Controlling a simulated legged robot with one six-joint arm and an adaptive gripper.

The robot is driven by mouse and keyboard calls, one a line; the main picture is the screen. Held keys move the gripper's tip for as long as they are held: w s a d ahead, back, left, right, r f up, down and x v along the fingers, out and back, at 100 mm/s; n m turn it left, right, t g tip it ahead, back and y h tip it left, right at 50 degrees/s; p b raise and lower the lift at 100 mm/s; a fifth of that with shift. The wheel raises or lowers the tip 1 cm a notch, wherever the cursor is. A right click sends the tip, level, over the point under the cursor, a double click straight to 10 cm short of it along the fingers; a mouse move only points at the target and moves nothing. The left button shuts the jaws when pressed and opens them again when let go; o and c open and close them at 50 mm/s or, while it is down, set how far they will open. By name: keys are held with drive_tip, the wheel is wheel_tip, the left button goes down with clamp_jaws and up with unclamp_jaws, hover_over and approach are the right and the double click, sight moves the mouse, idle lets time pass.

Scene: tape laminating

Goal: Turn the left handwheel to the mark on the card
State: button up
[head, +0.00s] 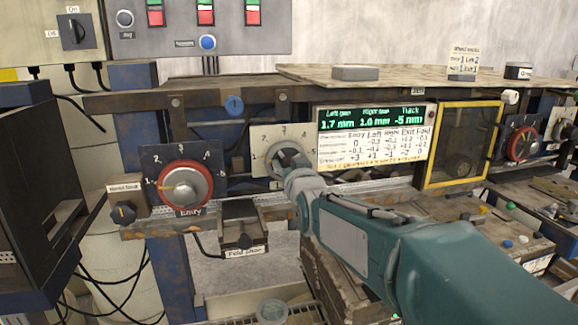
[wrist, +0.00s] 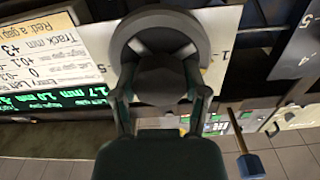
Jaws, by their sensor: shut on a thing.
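The left handwheel, a grey wheel (head: 284,156) on a white dial plate (head: 263,138), is mostly covered by my arm in the head view. In the wrist view its grey rim (wrist: 160,20) and dark hub (wrist: 160,78) fill the upper middle. My gripper (head: 293,172) is at the wheel's front. In the wrist view my gripper's fingers (wrist: 161,98) are shut on the hub, one on each side. The wheel's pointer is hidden. The card (head: 464,60) stands on the bench top at upper right; its small writing includes "Left" and appears to show 2.
A red-rimmed Entry handwheel (head: 186,187) is at left, with another red wheel (head: 523,143) at far right. The display (head: 372,115) reads left gap 1.7 mm, right gap 1.0 mm, track -5 mm. A yellow-framed guard (head: 462,145) stands right of it.

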drive_tip(key=m, duration=0.3)
drive_tip(key=shift+m, duration=2)
drive_tip(key=o, duration=1)
drive_tip(key=shift+o, duration=0.7)
drive_tip(key=shift+w, duration=0.2)
drive_tip(key=v, duration=1.2)
